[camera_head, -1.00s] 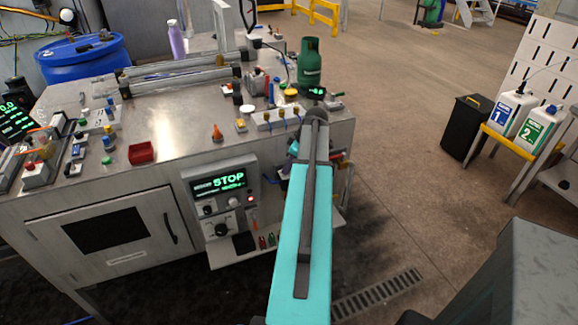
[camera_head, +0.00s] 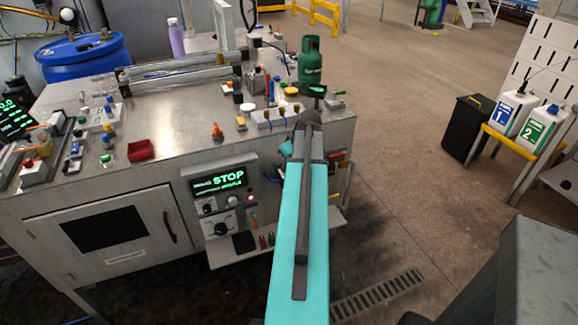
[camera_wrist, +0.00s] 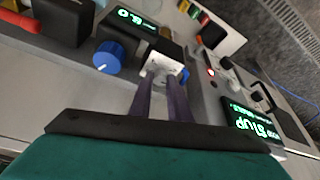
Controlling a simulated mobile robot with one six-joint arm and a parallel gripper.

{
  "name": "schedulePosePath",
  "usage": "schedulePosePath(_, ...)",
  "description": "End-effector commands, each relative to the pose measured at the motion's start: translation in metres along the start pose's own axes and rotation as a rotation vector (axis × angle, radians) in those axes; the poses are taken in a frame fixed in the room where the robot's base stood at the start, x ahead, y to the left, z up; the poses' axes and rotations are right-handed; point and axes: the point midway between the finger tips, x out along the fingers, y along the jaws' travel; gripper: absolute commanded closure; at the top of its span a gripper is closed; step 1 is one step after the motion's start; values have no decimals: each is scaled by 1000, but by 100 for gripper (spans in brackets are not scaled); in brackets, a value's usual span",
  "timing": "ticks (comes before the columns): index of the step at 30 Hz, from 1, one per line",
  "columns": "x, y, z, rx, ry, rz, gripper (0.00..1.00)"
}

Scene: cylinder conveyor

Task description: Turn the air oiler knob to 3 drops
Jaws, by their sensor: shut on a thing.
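In the wrist view my gripper (camera_wrist: 162,78) has its two dark fingers close together, shut on a small whitish part (camera_wrist: 165,67) at their tips. This part looks like the oiler knob, but its markings are too small to read. A blue knob (camera_wrist: 108,57) with a white mark stands to its left, apart from the fingers. A dark unit with a green display (camera_wrist: 137,20) is above the blue knob. In the head view my turquoise arm hides the gripper and the part that it holds.
A STOP panel (camera_head: 221,195) is on the bench front, and its display (camera_wrist: 252,124) is to the right of my gripper in the wrist view. The bench top (camera_head: 185,115) carries several small parts and a green gas bottle (camera_head: 310,62). Floor is open right of the bench.

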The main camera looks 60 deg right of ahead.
Motion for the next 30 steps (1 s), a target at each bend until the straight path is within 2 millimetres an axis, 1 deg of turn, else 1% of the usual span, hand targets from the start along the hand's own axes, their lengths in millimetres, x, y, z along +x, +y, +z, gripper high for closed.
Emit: schedulePosePath(30,1,-5,-2,698,-1,292,100)
